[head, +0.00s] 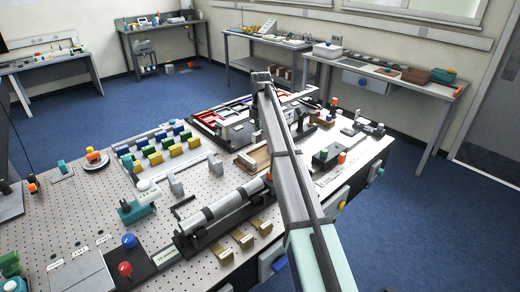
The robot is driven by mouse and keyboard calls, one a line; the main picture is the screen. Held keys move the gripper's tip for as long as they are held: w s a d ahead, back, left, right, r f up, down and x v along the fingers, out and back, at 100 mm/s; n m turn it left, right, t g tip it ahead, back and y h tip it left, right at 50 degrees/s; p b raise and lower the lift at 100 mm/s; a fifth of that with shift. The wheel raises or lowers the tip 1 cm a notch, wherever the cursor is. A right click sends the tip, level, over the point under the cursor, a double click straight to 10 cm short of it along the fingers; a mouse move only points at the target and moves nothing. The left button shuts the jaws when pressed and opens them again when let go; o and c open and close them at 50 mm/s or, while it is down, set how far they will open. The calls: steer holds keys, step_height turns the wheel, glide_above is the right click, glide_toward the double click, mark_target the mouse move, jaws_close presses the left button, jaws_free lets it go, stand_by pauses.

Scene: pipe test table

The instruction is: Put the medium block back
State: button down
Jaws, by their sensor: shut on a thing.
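My arm reaches from the bottom right up over the pipe test table (95,215) to its far part. I cannot make out my gripper's fingers; the arm links and the clutter behind them hide that area. No block can be told for certain as the medium block. Three brass-coloured pieces (243,239) sit in a row at the table's front edge, beside a long grey cylinder (222,207) on a dark base. A brown wooden piece (259,157) lies just left of my arm, partly hidden by it.
Rows of yellow, green and blue pieces (165,150) stand at the table's left middle. Red-edged compartments (212,115) lie at the back. A red knob (125,269) and a blue knob (129,240) stand front left. The perforated top at left is mostly bare.

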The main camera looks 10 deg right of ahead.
mark_target(260, 158)
steer(key=shift+f+p, duration=1.05)
steer(key=shift+f, duration=3.55)
steer(key=shift+f, duration=0.15)
steer(key=c, duration=0.9)
jaws_free()
step_height(260, 158, up, 12)
steer(key=b, duration=0.3)
steer(key=shift+r, duration=0.2)
